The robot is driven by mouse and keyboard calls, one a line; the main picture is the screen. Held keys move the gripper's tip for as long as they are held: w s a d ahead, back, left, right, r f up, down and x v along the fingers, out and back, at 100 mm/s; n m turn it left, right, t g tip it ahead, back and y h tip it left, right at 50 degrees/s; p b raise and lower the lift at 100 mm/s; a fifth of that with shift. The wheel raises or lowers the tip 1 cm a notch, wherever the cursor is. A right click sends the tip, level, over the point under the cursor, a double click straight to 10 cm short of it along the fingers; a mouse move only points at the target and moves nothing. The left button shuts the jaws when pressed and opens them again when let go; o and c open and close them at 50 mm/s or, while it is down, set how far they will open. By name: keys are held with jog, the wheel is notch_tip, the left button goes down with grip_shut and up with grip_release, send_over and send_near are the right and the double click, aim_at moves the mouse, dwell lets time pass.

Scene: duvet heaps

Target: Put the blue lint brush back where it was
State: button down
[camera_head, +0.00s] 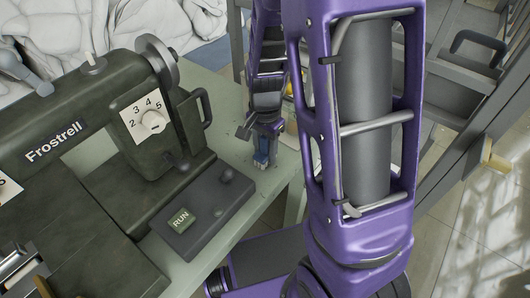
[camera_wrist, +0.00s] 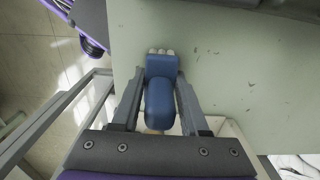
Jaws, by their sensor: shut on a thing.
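The blue lint brush (camera_wrist: 160,95) is between the two fingers of my gripper (camera_wrist: 158,112) in the wrist view, with pale bristles or a pale edge at its far end. My gripper is shut on it. In the head view my gripper (camera_head: 262,150) is at the right end of the pale green table (camera_head: 232,112), pointing down, and a small blue part of the brush (camera_head: 262,160) shows at its tip. The brush is at or just above the table top; I cannot tell whether it touches.
A dark green sewing machine (camera_head: 95,150) marked Frostrell stands on the table to the left, with a RUN button box (camera_head: 205,205) in front. White bedding (camera_head: 60,35) is heaped behind. Grey metal drawers or frames (camera_head: 470,75) stand at the right. The table top near my gripper is mostly clear.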

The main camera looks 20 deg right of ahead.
jog(key=shift+f, duration=0.15)
jog(key=shift+f, duration=0.1)
jog(key=shift+c, duration=2.1)
grip_release()
notch_tip(320, 180, up, 12)
jog(key=p, duration=0.3)
